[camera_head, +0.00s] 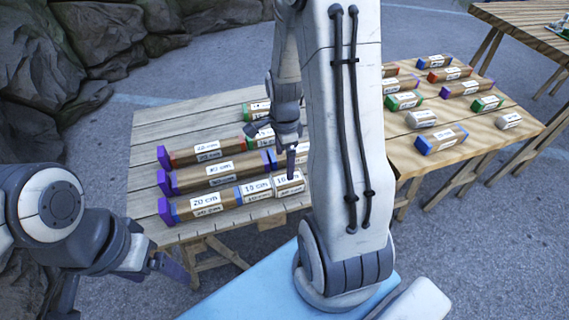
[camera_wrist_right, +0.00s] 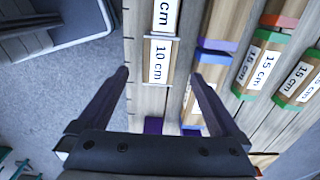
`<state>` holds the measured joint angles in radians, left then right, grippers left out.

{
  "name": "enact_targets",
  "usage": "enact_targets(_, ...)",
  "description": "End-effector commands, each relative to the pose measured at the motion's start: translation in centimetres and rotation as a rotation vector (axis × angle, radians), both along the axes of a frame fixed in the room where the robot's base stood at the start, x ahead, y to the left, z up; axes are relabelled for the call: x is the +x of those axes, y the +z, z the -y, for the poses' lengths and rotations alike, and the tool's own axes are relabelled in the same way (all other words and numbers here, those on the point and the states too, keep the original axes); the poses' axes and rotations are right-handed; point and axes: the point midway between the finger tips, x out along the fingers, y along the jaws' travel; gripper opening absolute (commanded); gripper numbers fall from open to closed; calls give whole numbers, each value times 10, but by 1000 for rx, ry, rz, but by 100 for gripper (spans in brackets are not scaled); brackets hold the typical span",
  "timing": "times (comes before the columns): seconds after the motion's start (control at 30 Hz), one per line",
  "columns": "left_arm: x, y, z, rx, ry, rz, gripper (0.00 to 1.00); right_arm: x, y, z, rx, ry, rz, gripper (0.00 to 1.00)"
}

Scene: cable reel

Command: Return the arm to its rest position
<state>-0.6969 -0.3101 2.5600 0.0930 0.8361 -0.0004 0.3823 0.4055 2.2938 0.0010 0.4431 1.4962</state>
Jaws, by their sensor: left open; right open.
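My right gripper (camera_head: 271,148) is open above the near right part of the left wooden table. In the right wrist view its two fingers are spread, and a block labelled 10 cm (camera_wrist_right: 157,60) shows between them with nothing visibly gripped. In the head view this block (camera_head: 289,184) ends the front row, just below a fingertip. My right arm (camera_head: 340,120) crosses the middle of the head view and hides part of the tables. My left gripper (camera_head: 167,263) is open and empty at the lower left, in front of the table and apart from it.
Rows of labelled blocks with purple ends (camera_head: 164,184) lie on the left table (camera_head: 160,125). Several loose blocks lie on the right table (camera_head: 510,135). Another table (camera_head: 515,22) stands at the upper right. Rocks (camera_head: 60,60) fill the upper left.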

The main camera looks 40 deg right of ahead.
Motion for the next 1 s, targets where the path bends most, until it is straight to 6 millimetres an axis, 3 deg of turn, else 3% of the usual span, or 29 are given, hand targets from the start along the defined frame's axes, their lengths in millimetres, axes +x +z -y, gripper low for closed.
enact_targets(0.47, 0, -3, 0, 0, 0, 0, 85, 0, -7, 0, 0, 0, -1, 100)
enact_targets(1.0, 0, -23, 0, 0, 0, 0, 85, -1, -92, 1, 1, -2, -2, 100)
